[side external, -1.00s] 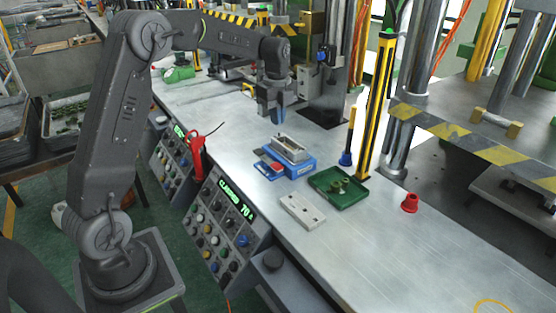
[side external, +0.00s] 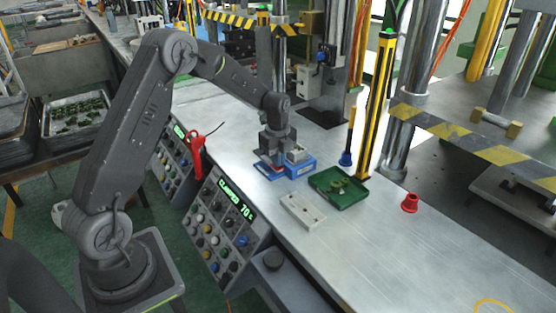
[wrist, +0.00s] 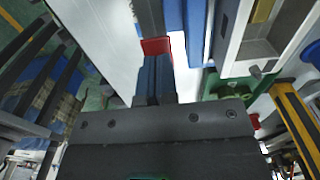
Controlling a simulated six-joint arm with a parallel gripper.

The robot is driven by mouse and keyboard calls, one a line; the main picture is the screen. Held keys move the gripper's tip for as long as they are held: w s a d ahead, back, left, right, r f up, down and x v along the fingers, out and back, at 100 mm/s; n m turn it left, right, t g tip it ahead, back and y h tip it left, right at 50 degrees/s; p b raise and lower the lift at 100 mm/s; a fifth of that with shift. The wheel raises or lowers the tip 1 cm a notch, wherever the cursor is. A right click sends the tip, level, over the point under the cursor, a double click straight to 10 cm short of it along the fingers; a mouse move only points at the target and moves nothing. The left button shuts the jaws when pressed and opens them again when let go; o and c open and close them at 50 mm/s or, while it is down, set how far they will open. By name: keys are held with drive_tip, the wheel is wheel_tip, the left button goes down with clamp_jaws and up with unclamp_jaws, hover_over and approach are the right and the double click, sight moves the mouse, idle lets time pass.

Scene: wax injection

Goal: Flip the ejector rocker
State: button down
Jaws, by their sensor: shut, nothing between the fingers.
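The ejector rocker (wrist: 156,46) shows as a small red piece at the tips of my gripper (wrist: 155,66) in the wrist view. It sits beside a blue fixture (side external: 299,171) that holds a grey metal mould box (side external: 297,154). In the side view my gripper (side external: 276,163) points down over the rocker end of the fixture and hides most of the rocker. My blue fingers are shut together with nothing between them. Their tips overlap the rocker's edge in the wrist view; I cannot tell whether they touch it.
A green tray (side external: 352,199) with green parts lies right of the fixture. A pale plate with holes (side external: 302,211) lies in front, and a red cup (side external: 410,203) stands farther right. A yellow-black post (side external: 376,105) rises behind the tray.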

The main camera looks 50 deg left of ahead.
drive_tip(key=shift+f, duration=0.2)
drive_tip(key=shift+s+d+f, duration=0.1)
drive_tip(key=shift+d+f, duration=0.35)
drive_tip(key=shift+f, duration=0.4)
wheel_tip(320, 180, up, 14)
drive_tip(key=d, duration=0.2)
drive_tip(key=shift+w+d+r, duration=0.2)
drive_tip(key=shift+d+r, duration=0.05)
drive_tip(key=shift+d, duration=0.05)
